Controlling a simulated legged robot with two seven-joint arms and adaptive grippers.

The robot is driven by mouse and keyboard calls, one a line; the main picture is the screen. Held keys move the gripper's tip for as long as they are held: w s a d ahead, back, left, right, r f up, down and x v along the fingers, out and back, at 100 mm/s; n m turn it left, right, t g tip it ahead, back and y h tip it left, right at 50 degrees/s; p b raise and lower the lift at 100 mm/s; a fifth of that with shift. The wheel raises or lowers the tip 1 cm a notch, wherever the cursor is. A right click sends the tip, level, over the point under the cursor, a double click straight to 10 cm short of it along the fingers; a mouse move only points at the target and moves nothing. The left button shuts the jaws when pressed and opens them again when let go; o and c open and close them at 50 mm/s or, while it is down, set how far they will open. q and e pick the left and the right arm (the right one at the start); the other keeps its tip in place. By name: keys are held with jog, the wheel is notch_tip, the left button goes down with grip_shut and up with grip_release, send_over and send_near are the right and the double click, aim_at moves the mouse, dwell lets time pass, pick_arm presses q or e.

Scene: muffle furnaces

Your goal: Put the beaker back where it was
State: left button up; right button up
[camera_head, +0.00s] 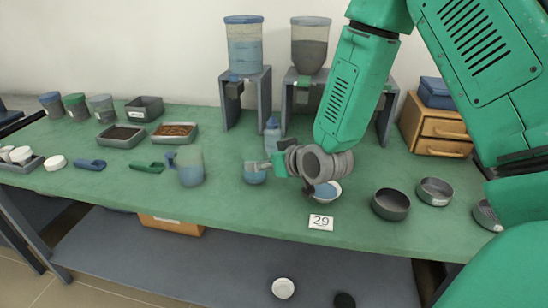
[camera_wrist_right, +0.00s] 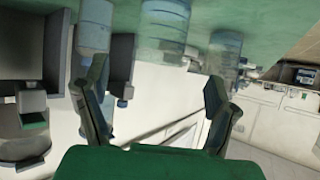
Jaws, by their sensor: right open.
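A small clear beaker (camera_head: 254,174) with a bluish tint stands on the green table in the head view, left of the right gripper. My right gripper (camera_head: 270,166) comes in from the right, pointing left, with its fingertips close to the beaker. Whether they touch it I cannot tell. In the right wrist view, which looks upside down, the two fingers (camera_wrist_right: 158,105) are spread apart. A clear vessel (camera_wrist_right: 166,28), likely the beaker, shows beyond the gap between them. My left gripper is out of view.
A larger blue-tinted jug (camera_head: 190,168) stands left of the beaker. A small bottle (camera_head: 272,135) and dispensers (camera_head: 244,45) stand behind. A bowl (camera_head: 327,191) sits partly under my wrist, near the "29" card (camera_head: 321,222). Dark bowls (camera_head: 390,204) are to the right.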

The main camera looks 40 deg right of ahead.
jog(key=v, duration=0.3)
jog(key=shift+s+a+r, duration=0.2)
jog(key=shift+s+a, duration=0.05)
jog(key=shift+a, duration=0.1)
jog(key=shift+d+f, duration=0.1)
jog(key=shift+d, duration=0.2)
